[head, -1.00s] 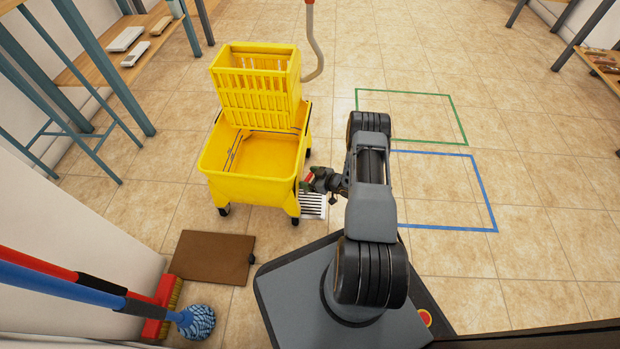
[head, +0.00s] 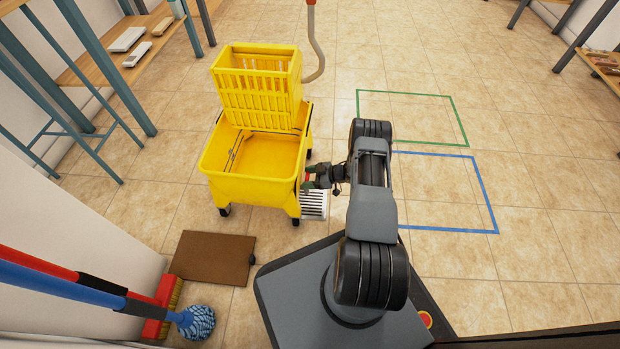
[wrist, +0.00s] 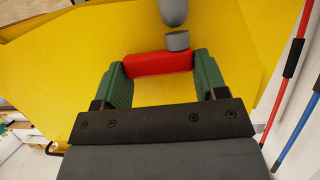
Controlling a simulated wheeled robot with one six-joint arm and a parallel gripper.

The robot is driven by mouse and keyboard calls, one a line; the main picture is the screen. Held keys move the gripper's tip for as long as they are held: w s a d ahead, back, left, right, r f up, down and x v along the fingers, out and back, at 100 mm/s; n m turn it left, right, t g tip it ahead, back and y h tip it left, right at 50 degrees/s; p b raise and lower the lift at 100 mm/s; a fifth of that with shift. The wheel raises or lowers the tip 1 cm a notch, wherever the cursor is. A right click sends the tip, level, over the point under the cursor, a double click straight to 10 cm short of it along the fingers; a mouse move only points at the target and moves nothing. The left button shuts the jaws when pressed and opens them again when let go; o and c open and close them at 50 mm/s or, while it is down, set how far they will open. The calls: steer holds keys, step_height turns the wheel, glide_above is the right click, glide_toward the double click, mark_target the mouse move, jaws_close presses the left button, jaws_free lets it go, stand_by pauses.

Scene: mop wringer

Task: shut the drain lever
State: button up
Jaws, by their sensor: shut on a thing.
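The yellow mop bucket (head: 255,187) stands on wheels left of my arm, with the yellow wringer (head: 257,84) on its back part. The drain lever (wrist: 158,62) is a red bar on the bucket's yellow side wall, under a grey spout in the wrist view. In the head view only a small bit of red shows beside my gripper (head: 310,178). My gripper also shows in the wrist view (wrist: 160,65). Its green-padded fingers are at the two ends of the red bar, shut on it. The lever lies crosswise in the wrist view.
A white floor drain grate (head: 314,205) lies below my gripper. A brown mat (head: 213,258), a blue mop head (head: 197,322) and a red broom are at lower left. Blue (head: 494,229) and green floor outlines lie right of my arm on clear tiles.

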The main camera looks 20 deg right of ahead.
stand_by(0.3)
steer(key=o, duration=0.7)
steer(key=shift+c, duration=0.2)
steer(key=shift+d, duration=0.1)
steer(key=p+v, duration=0.4)
steer(key=v, duration=0.9)
steer(key=shift+d+r, duration=0.2)
steer(key=shift+d, duration=0.1)
steer(key=shift+r, duration=0.1)
